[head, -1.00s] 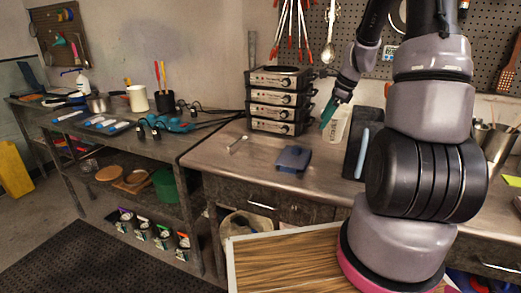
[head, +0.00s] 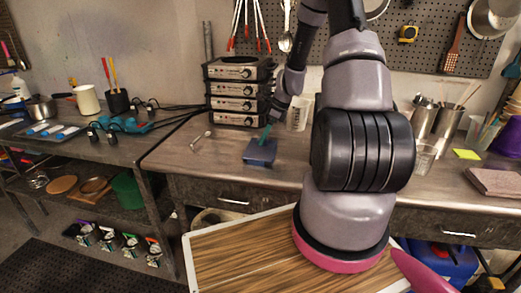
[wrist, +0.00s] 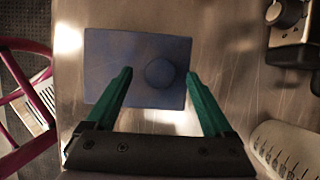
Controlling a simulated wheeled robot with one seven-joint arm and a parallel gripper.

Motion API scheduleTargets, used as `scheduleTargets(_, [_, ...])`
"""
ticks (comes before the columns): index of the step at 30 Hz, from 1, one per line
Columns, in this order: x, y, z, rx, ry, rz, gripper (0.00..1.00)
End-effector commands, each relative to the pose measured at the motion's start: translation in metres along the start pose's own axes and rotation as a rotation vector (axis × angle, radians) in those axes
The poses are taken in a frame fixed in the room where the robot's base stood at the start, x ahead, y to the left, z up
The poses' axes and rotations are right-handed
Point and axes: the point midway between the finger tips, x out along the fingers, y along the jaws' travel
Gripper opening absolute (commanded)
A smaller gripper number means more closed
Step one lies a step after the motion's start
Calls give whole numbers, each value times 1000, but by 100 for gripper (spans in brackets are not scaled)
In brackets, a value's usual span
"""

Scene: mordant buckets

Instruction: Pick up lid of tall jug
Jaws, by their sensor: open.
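The lid (head: 260,153) is a blue, roughly square plate lying on the metal workbench. In the wrist view the lid (wrist: 115,60) shows a round knob (wrist: 159,72) on top. My gripper (head: 266,132) is just above the lid in the head view. In the wrist view my gripper (wrist: 160,75) is open and empty, with green fingers on either side of the knob and apart from it. The tall jug (head: 299,113), translucent with measuring marks, stands open behind and right of the lid. Part of it also shows in the wrist view (wrist: 285,150).
A stack of black and silver hot plates (head: 237,90) stands behind the lid. A small spoon (head: 202,138) lies to its left. Clear bench surrounds the lid's front and left. A glass (head: 424,160) and metal canisters stand farther right.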

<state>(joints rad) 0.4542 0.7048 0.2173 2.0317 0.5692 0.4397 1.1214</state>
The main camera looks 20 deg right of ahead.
Motion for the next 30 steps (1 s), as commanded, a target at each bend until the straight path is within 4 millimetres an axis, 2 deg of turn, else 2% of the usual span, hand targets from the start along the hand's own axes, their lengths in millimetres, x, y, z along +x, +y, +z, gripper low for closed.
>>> scheduleTargets(3, [13,0,-1,2,0,0,87])
scheduleTargets(11, [16,-1,0,1,0,-3,87])
scheduleTargets(12, [15,-1,0,1,0,-2,79])
scheduleTargets(14, [15,-1,0,1,0,-2,56])
scheduleTargets(18, [15,-1,0,1,0,-2,2])
scheduleTargets(19, [15,-1,0,1,0,-2,0])
scheduleTargets(26, [14,-1,0,0,0,-3,0])
scheduleTargets(30, [0,-1,6,-2,1,-5,0])
